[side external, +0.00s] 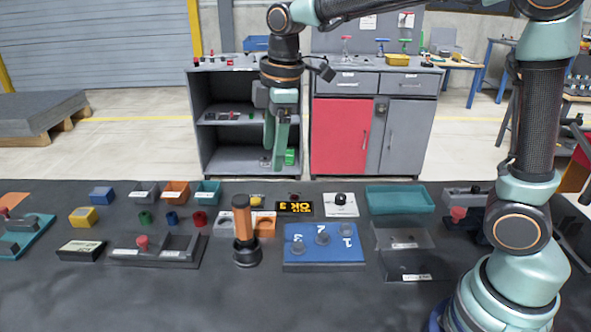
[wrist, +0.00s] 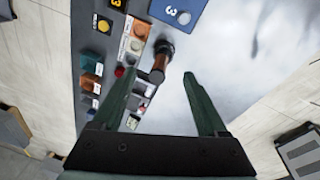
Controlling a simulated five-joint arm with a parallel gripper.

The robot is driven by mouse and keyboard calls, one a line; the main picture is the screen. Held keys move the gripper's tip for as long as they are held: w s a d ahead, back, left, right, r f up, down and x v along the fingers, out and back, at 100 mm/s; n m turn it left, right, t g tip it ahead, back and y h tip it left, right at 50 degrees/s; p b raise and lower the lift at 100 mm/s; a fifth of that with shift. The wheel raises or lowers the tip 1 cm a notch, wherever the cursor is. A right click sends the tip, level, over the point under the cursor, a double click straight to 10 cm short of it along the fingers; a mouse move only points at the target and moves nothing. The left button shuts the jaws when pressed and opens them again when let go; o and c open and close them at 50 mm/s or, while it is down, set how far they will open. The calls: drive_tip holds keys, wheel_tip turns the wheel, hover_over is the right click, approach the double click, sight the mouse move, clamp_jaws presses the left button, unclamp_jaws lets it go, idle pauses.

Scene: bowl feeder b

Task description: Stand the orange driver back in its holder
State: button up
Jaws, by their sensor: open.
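The orange driver (side external: 242,219) stands nearly upright in a round black holder (side external: 246,255) on the dark table, handle up. Its handle has black bands; its lower end is hidden inside the holder. My gripper (side external: 274,158) is open and empty, pointing down, well above the table and apart from the driver. In the wrist view, the driver (wrist: 156,74) shows between the two spread fingers of my gripper (wrist: 158,75), farther off, with the round black holder (wrist: 164,47) at one end.
A blue numbered block (side external: 322,258) stands just right of the holder, and a grey tray (side external: 180,252) lies to its left. Small coloured bins and cups, a teal tray (side external: 400,199) and grey trays fill the surroundings. The front of the table is clear.

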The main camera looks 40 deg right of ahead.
drive_tip(key=s+d+m+t, duration=0.3)
drive_tip(key=s+d+m, duration=0.5)
drive_tip(key=s+m, duration=0.4)
drive_tip(key=shift+s+f+m+t, duration=0.2)
drive_tip(key=shift+s+m+t, duration=0.1)
drive_tip(key=shift+s+t, duration=0.15)
drive_tip(key=shift+d, duration=0.1)
idle(0.4)
